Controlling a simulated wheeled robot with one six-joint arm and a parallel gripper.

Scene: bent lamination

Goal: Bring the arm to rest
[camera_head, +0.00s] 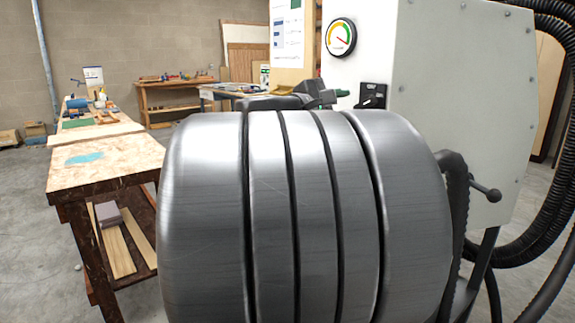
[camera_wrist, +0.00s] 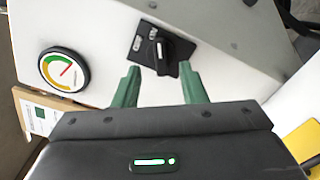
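My gripper shows in the wrist view (camera_wrist: 160,70) with its two green fingers apart and nothing between them. Beyond the fingertips is a black rotary switch (camera_wrist: 154,45) on a white machine panel; the fingers do not appear to grip it. In the head view, the gripper (camera_head: 338,94) is partly visible, left of the same switch (camera_head: 372,98). A large, close, banded grey metal shape hides what lies below and behind it, including much of the arm's surroundings.
A round gauge with a red needle (camera_head: 341,37) is on the white panel, above the switch; it also shows in the wrist view (camera_wrist: 64,71). The grey machine housing (camera_head: 470,90) and black hoses (camera_head: 525,245) are at right. A wooden workbench (camera_head: 115,158) stands left. Floor at far left is open.

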